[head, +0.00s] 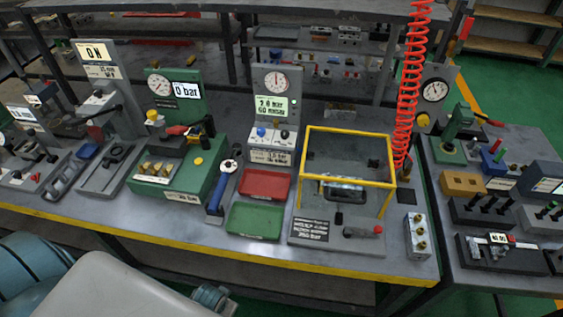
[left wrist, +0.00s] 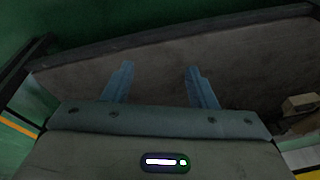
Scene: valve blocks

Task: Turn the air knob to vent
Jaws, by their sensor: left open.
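I cannot tell for certain which control is the air knob. Lettering by the knobs is too small to read. My left gripper (left wrist: 160,84) is open and empty in the left wrist view, away from any knob. My right gripper is out of view.
A yellow guard frame (head: 350,133) stands over the middle-right station. A green tray (head: 255,220) and a red tray (head: 264,184) lie left of it. The bench has a yellow front edge (head: 200,237). A second table with valve blocks stands at the right.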

